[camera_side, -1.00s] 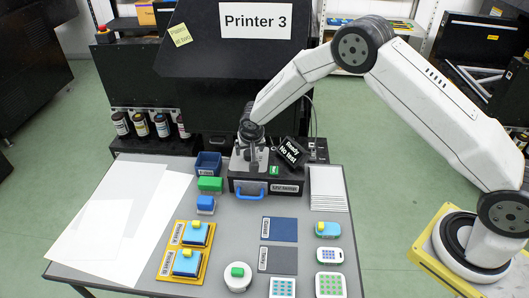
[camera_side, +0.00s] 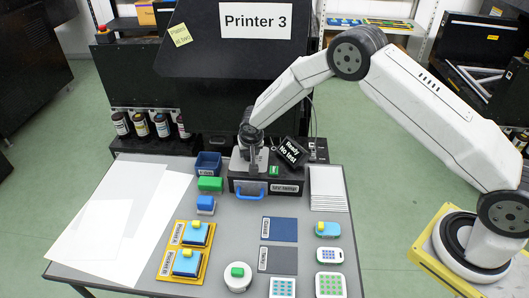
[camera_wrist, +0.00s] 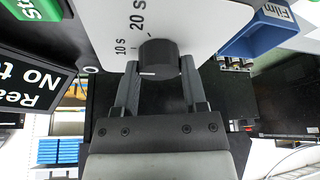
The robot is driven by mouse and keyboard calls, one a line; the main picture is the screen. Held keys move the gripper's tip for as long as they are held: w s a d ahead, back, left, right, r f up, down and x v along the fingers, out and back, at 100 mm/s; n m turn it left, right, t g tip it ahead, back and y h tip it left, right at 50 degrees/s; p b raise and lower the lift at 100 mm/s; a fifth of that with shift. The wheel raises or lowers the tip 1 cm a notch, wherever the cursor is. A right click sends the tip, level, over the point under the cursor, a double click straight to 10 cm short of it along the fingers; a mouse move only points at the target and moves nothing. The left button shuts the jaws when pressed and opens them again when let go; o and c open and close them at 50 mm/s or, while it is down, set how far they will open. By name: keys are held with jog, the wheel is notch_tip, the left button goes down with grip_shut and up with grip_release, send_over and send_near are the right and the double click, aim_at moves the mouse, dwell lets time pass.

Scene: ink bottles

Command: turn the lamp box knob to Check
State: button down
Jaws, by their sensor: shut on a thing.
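The lamp box is a black case (camera_side: 238,187) with a blue handle at the back of the table. Its pale top panel (camera_wrist: 190,20) shows in the wrist view, with "10 s" and "20 s" marks beside a round black knob (camera_wrist: 158,57). A short white line is on the knob's near side, left of its middle. No "Check" mark can be read. My gripper (camera_wrist: 158,68) is shut on the knob, one finger on each side. In the side view my gripper (camera_side: 250,158) is down over the box and hides the knob.
A black sign (camera_side: 290,151) reading "Ready No test" stands right of my gripper, close by. A green start label (camera_wrist: 22,10) and a blue Film bin (camera_wrist: 262,32) flank the panel. Stamps, pads and white sheets (camera_side: 150,200) lie farther forward.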

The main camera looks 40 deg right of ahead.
aim_at(260, 160)
jog(key=shift+n+y, duration=0.3)
jog(key=shift+n, duration=0.5)
jog(key=shift+d+n+y, duration=0.1)
jog(key=shift+n+y, duration=0.8)
jog(key=shift+n, duration=1.3)
jog(key=shift+n+y, duration=0.9)
jog(key=shift+n, duration=1.7)
jog(key=shift+d+n+g, duration=0.1)
jog(key=shift+n+g, duration=0.2)
jog(key=shift+n, duration=0.2)
jog(key=shift+c, duration=0.7)
grip_release()
jog(key=shift+r, duration=0.1)
jog(key=v, duration=0.7)
jog(key=shift+s+d+r, duration=0.2)
jog(key=shift+r, duration=0.05)
